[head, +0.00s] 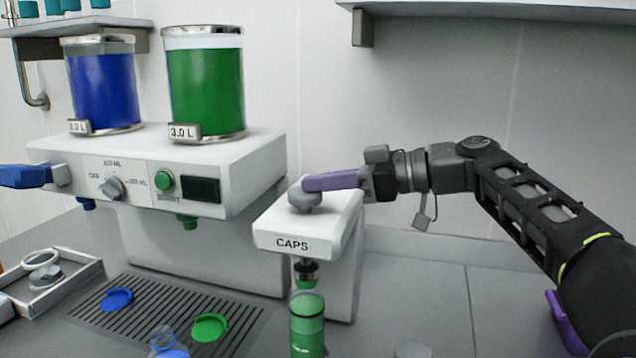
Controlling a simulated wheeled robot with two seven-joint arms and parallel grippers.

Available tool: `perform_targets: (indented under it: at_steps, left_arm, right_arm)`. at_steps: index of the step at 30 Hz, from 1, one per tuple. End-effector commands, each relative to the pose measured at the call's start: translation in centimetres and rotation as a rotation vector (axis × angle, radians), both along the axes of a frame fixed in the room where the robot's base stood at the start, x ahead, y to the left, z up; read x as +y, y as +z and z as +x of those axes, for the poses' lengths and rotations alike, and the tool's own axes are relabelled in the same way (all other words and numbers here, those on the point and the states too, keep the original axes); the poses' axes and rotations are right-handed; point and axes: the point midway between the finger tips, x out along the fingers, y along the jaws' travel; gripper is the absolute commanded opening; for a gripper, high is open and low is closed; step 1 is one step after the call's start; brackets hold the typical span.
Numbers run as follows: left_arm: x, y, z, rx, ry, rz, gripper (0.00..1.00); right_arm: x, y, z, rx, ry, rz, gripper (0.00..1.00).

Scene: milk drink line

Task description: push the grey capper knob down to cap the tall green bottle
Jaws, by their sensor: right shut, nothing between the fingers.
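The grey capper knob (305,202) sits on top of the white capper labelled CAPS (341,228). My right gripper (308,184) is shut and empty, its purple fingers lying level over the knob top. The fingertips appear to touch the knob. The tall green bottle (307,326) stands upright below the capper head (306,270), its lower end cut off by the picture edge. A dark green piece shows between the head and the bottle top; I cannot tell whether it is seated on the bottle. My left gripper is not in view.
The white dispenser (250,170) with blue (104,92) and green (206,90) tanks stands left of the capper. A blue lever (25,176) sticks out at its left. The counter at right is mostly clear.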

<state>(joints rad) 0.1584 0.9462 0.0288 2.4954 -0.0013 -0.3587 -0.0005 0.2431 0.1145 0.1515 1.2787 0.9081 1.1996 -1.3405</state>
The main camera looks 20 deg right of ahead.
Motion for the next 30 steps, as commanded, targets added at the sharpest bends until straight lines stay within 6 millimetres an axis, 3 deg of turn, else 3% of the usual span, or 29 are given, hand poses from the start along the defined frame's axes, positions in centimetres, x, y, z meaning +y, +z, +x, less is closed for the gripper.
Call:
perform_targets:
  at_steps: [1, 15, 30]
  left_arm:
    - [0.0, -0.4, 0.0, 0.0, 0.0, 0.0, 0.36]
    - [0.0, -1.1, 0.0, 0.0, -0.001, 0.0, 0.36]
    - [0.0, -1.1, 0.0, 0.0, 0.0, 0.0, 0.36]
  right_arm:
    - [-0.8, -2.0, -0.1, 0.033, 0.001, -0.021, 0.0]
    - [-5.9, 1.1, -3.6, 0.006, -0.009, -0.006, 0.0]
    - [-6.1, 1.7, -4.0, -0.002, -0.005, -0.003, 0.0]
